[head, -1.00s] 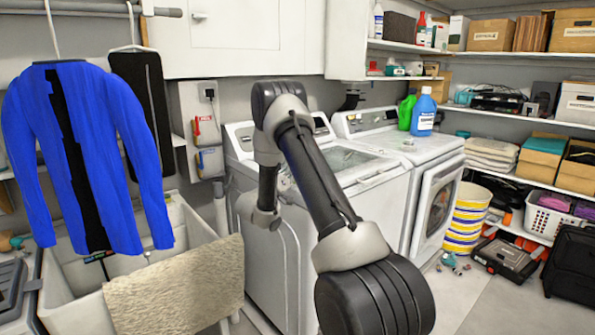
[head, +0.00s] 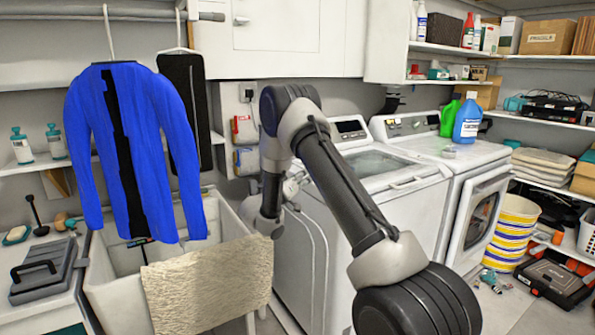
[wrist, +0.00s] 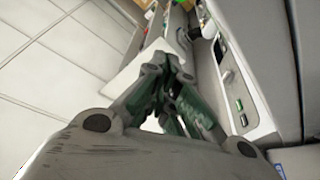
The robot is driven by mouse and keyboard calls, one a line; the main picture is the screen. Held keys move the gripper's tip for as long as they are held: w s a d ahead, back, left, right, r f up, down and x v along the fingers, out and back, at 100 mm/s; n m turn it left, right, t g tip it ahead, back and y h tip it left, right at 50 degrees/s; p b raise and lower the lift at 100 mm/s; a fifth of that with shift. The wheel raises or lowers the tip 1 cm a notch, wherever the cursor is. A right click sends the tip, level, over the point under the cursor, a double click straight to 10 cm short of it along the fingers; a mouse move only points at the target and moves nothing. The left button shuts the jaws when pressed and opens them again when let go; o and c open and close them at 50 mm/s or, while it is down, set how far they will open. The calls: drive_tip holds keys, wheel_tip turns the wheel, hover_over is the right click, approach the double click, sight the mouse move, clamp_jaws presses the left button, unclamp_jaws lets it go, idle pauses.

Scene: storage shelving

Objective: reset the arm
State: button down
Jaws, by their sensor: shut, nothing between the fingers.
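My arm reaches up and forward from the lower right in the head view, bends at the top, and its far end hangs down beside the white washing machine (head: 305,255). Beyond the fingertips are pale floor tiles and a white appliance side with a control panel.
A white utility sink (head: 110,290) stands at the left with a beige cloth (head: 205,285) over its edge. A blue jacket (head: 130,150) hangs above it. A dryer (head: 475,190) stands right of the washer, with a blue bottle (head: 467,122) and a green jug (head: 448,118) on top.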

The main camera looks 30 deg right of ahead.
drive_tip(key=s+d+r+g+y, duration=0.2)
drive_tip(key=s+r+g+y, duration=0.2)
drive_tip(key=s+r, duration=0.55)
drive_tip(key=s+d+r+g+y, duration=0.2)
drive_tip(key=s+r+g+y, duration=0.25)
drive_tip(key=s, duration=0.95)
drive_tip(key=s+a+f+n+t+y, duration=0.3)
drive_tip(key=s+a+n+t+y, duration=0.4)
drive_tip(key=s+a+y, duration=0.5)
drive_tip(key=s+a+n, duration=0.2)
drive_tip(key=s+a, duration=0.2)
drive_tip(key=s, duration=0.2)
drive_tip(key=shift+s+t, duration=0.3)
drive_tip(key=shift+t, duration=0.05)
drive_tip(key=shift+d, duration=0.15)
